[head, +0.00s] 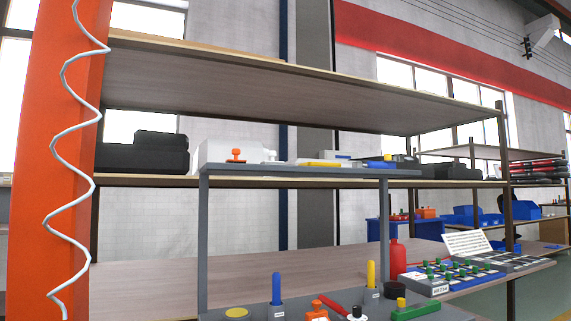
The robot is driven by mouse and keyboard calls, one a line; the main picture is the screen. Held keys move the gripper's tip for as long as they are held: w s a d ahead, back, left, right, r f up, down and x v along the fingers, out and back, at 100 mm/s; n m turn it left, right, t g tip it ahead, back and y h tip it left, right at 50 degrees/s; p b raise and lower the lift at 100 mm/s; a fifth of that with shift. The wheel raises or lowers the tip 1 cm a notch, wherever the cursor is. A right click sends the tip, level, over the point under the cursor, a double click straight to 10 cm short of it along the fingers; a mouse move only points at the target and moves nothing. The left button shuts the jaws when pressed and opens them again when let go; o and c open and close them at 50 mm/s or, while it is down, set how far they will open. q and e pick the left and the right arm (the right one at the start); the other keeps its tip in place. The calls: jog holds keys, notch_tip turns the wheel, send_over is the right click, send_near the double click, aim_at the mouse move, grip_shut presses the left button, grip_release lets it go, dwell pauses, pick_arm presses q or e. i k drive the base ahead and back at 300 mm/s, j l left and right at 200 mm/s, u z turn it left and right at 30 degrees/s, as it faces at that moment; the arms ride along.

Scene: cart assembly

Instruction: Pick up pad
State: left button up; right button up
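Neither of my grippers is in view. I cannot tell for sure which thing is the pad. A flat yellow disc (237,312) lies on the grey cart's lower surface, at the bottom edge of the head view. A flat blue item (380,165) and a long yellow item (319,162) lie on the cart's upper shelf (225,171). They are too small to tell what they are.
Blue (277,289) and yellow (371,274) upright handles and a black ring (395,290) are on the lower surface. A red bottle (397,259) stands behind. A board with green knobs (441,270) is at the right. A shelf rack (300,85) with black cases (142,157) stands behind.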

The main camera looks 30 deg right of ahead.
aim_at(272, 155)
jog(key=z, duration=0.8)
jog(key=u, duration=1.9)
jog(key=z, duration=1.9)
jog(key=i+l+u, duration=0.45)
jog(key=i+l, duration=0.55)
jog(key=l, duration=0.15)
